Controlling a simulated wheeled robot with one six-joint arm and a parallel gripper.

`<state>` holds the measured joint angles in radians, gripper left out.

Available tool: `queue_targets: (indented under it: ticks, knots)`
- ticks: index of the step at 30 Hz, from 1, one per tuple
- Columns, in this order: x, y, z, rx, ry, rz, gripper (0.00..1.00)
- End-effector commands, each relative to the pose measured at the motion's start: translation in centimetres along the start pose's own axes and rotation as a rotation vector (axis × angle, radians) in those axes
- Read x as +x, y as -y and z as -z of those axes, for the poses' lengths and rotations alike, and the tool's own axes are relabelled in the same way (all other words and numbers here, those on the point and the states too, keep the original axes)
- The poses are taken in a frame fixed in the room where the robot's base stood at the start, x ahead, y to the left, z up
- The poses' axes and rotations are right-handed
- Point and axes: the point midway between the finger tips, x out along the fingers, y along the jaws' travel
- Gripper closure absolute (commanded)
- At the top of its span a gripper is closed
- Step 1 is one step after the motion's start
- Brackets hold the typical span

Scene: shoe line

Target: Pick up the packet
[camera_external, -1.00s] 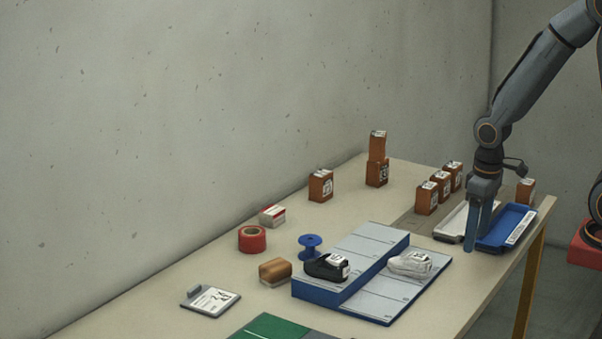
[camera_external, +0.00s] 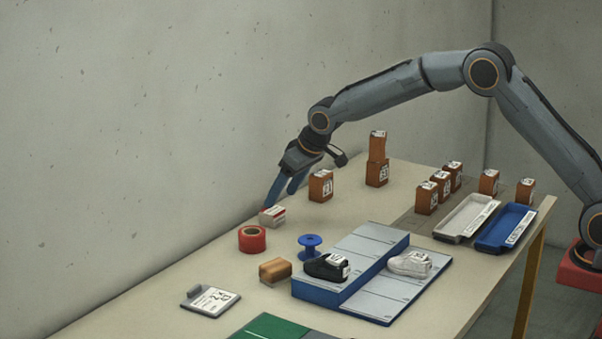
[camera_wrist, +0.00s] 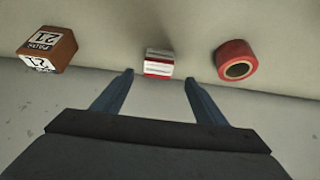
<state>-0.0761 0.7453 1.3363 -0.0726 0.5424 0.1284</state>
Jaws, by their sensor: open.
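The packet (camera_external: 272,216) is a small white and red block lying on the table close to the wall. In the wrist view the packet (camera_wrist: 158,63) shows beyond the fingertips, roughly centred between them. My gripper (camera_external: 281,200) is open and empty, pointing down just above and behind the packet in the external view. The gripper's two blue fingers (camera_wrist: 158,75) also show in the wrist view, spread wider than the packet. Whether a finger touches the packet cannot be told.
A red tape roll (camera_external: 252,239) lies near the packet. An orange-brown box (camera_external: 320,186) stands on its other side. A blue spool (camera_external: 310,246), a brown brush-like block (camera_external: 275,270) and a blue stepped stand (camera_external: 340,287) with shoes are nearer the camera. The wall is close behind.

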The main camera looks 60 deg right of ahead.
Motion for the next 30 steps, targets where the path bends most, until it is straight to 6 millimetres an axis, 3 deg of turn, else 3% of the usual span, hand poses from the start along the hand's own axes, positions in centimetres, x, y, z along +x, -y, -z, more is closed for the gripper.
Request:
queue_targets:
  ticks: [21, 30]
  knots:
    - [7.2, -0.3, 0.2, -0.001, 0.000, 0.000, 0.34]
    - [7.6, -0.3, 0.2, -0.001, -0.001, 0.000, 0.34]
